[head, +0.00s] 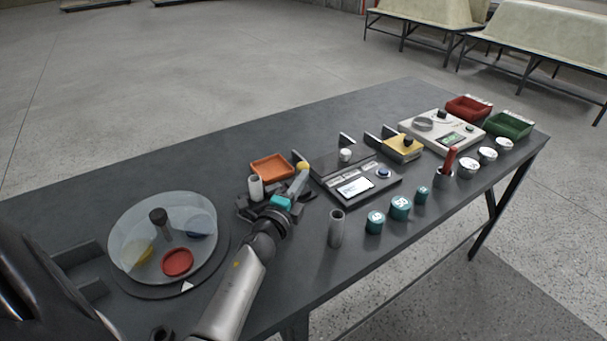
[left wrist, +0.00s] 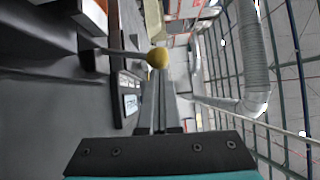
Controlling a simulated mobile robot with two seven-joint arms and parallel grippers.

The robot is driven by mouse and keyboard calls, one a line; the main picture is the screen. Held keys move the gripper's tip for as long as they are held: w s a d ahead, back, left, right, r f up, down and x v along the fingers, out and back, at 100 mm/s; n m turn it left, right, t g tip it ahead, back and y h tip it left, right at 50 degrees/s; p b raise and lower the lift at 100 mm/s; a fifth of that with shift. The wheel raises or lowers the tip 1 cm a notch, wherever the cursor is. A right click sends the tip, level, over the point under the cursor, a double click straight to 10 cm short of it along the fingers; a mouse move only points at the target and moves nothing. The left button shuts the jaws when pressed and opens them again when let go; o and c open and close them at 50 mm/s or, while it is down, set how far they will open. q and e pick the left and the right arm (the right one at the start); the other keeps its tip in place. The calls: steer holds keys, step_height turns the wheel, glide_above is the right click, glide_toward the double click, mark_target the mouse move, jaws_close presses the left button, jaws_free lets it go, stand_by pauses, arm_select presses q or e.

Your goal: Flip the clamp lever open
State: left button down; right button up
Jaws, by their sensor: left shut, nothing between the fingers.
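The clamp lever is a thin grey rod with a yellow knob (head: 303,166), standing near the table's middle. In the left wrist view the yellow knob (left wrist: 158,57) tops the rod (left wrist: 122,53), which rises from a dark block (left wrist: 94,61). My left gripper (head: 298,182) has a teal band and reaches in from the front. Its fingers (left wrist: 158,82) are shut and empty, with their tips close to the knob; I cannot tell whether they touch. My gripper hides much of the clamp's base in the head view. My right gripper is not in view.
An orange tray (head: 271,166) and a pale cylinder (head: 256,187) stand close by. A dark console (head: 358,187) lies to the right, a grey tube (head: 336,228) in front. Teal weights (head: 400,207) line the front edge. A disc turntable (head: 168,240) fills the left.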

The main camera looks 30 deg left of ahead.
arm_select(q)
steer(key=p, duration=0.1)
steer(key=a+r+p, duration=0.1)
steer(key=shift+w+r+n+g+p, duration=0.2)
steer(key=shift+n+g+p, duration=0.1)
steer(key=shift+n+p, duration=0.1)
steer(key=shift+w+a+r+n+g+h+p, duration=0.1)
steer(key=shift+w+a+n+g+h+p, duration=0.5)
steer(key=shift+p, duration=1.05)
steer(key=shift+w+a+r+n+g+h+p, duration=0.15)
steer(key=shift+a+n+g+p, duration=0.2)
steer(key=shift+a+n+p, duration=0.75)
steer(key=shift+w+a+r+n+g+h+p, duration=0.1)
steer(key=shift+w+a+n+g+h+p, duration=0.3)
steer(key=shift+a+p, duration=1.2)
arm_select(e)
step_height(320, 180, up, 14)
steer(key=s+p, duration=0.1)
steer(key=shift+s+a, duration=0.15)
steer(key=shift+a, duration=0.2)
arm_select(q)
steer(key=shift+d, duration=0.55)
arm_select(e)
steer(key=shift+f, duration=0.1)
arm_select(q)
steer(key=shift+s+y, duration=0.1)
steer(key=shift+y, duration=0.15)
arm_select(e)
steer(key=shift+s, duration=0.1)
